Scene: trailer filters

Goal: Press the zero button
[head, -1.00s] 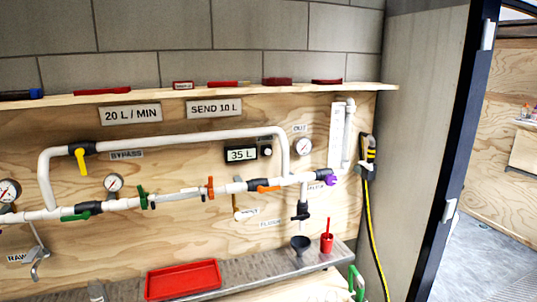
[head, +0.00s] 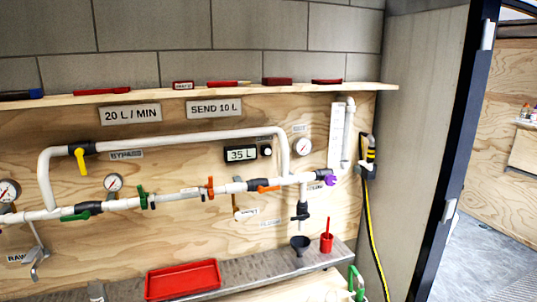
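A small dark meter (head: 243,154) on the plywood wall shows "35 L" on its display. A dark knob-like button with a light centre (head: 266,151) sits at the right end of the meter. A small label above it is too small to read. The meter is below the upper white pipe and left of where that pipe bends down. Neither of my grippers is in the head view, and nothing touches the meter or the button.
White pipes (head: 190,142) with coloured valve handles and round gauges (head: 303,146) run along the wall. A metal ledge below holds a red tray (head: 182,280), a dark funnel (head: 300,244) and a red cup (head: 327,242). A shelf (head: 220,91) above carries red items. An open doorway is at right.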

